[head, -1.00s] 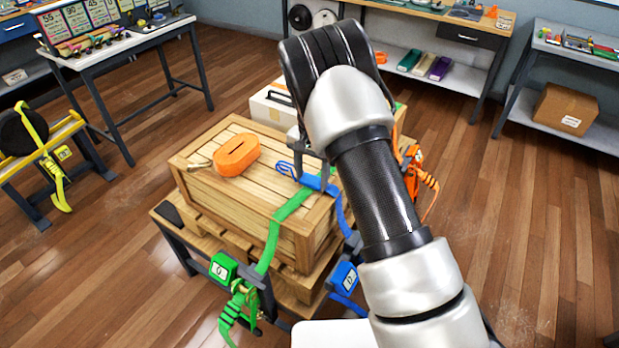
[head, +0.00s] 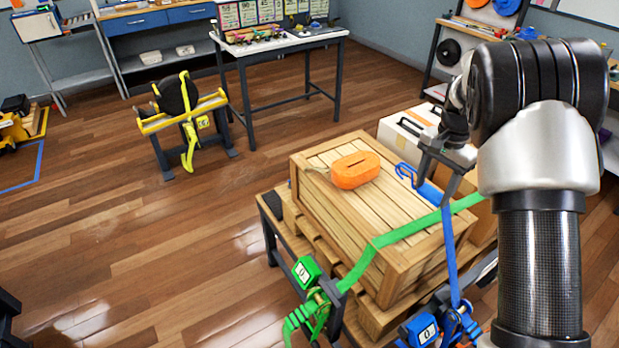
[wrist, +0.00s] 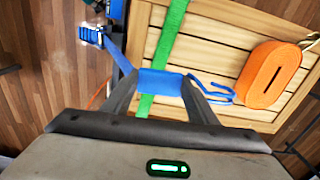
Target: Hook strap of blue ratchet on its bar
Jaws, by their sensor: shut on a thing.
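My gripper (head: 436,172) is shut on the flat blue end fitting (head: 428,193) of the blue strap, just above the wooden crate's right part. In the wrist view, the blue fitting (wrist: 160,82) lies between the fingertips (wrist: 160,90), with its open blue hook (wrist: 215,92) pointing right, free of any bar. The blue strap (head: 449,250) runs fairly straight down to the blue ratchet (head: 424,330) on the near side, partly cut off by the frame. The ratchet also shows in the wrist view (wrist: 90,36). I cannot make out the blue ratchet's bar.
The wooden crate (head: 340,215) stands on a pallet and low stand. A green strap (head: 400,235) crosses it from the green ratchet (head: 306,272), passing close under the blue one. An orange strap roll (head: 355,170) lies on top. A white case (head: 400,130) stands behind.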

